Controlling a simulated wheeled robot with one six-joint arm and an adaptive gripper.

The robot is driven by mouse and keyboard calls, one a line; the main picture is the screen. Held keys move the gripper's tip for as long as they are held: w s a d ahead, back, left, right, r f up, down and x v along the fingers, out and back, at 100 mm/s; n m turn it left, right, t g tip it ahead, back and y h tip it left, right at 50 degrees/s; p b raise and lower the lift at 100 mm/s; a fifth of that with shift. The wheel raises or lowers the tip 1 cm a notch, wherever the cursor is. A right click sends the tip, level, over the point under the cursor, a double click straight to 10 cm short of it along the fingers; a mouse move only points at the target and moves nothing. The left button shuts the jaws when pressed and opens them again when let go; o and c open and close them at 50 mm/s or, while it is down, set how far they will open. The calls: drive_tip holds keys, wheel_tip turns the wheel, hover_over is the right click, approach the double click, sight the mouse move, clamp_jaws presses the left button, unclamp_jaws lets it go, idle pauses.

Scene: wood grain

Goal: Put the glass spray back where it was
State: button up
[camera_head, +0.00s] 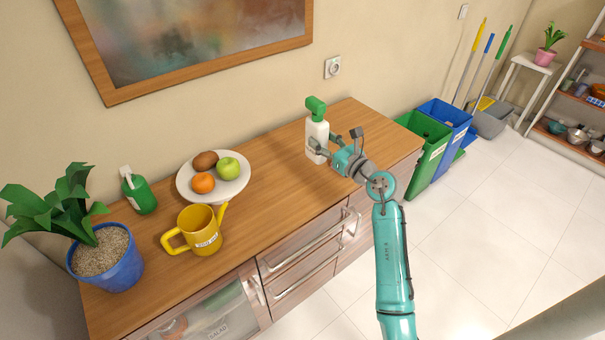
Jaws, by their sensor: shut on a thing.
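The glass spray appears to be the white bottle with a green spray head (317,130), upright at the right part of the wooden cabinet top. My gripper (327,145) reaches it from the right and is shut on its body. The fingers hide part of the bottle's side. I cannot tell whether its base touches the top or hangs just above it. A second bottle, green with a white head (139,192), stands at the left part of the top.
A white plate (236,190) with fruit, a yellow watering can (201,232) and a potted plant in a blue pot (112,268) stand left. The wood between plate and held bottle is clear. Green (428,150) and blue bins (452,122) stand on the floor beyond the cabinet's right end.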

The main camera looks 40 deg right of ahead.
wheel_tip(320, 180, down, 10)
drive_tip(key=shift+w+r, duration=0.1)
drive_tip(key=shift+r, duration=0.1)
drive_tip(key=shift+f, duration=0.15)
idle(0.4)
drive_tip(key=o, duration=0.7)
drive_tip(key=shift+a, duration=0.1)
drive_tip(key=shift+o, duration=0.2)
drive_tip(key=s, duration=1.2)
drive_tip(key=shift+d, duration=0.2)
